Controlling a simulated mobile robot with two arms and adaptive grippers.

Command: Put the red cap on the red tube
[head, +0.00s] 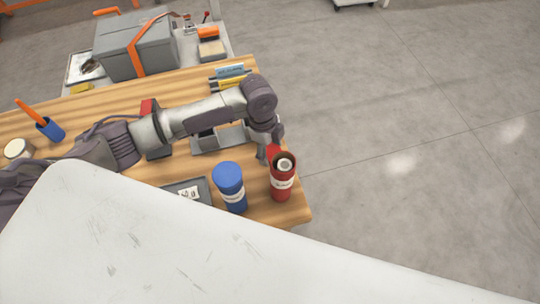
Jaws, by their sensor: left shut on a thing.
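The red tube (281,182) stands upright near the right end of the wooden table. Its top is open, and a pale rolled thing shows inside. My left gripper (268,154) points down at the tube's upper left rim. It is shut on a small red piece, which looks like the red cap (271,150), mostly hidden by the fingers. The cap is beside the tube's mouth and does not cover it; I cannot tell whether they touch. My right gripper is not in view.
A blue tube (229,185) with a blue top stands just left of the red tube. A dark tray (202,185) lies left of it, and a grey divided holder (230,136) lies behind. A blue pen cup (50,130) stands far left. The table edge is close on the right.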

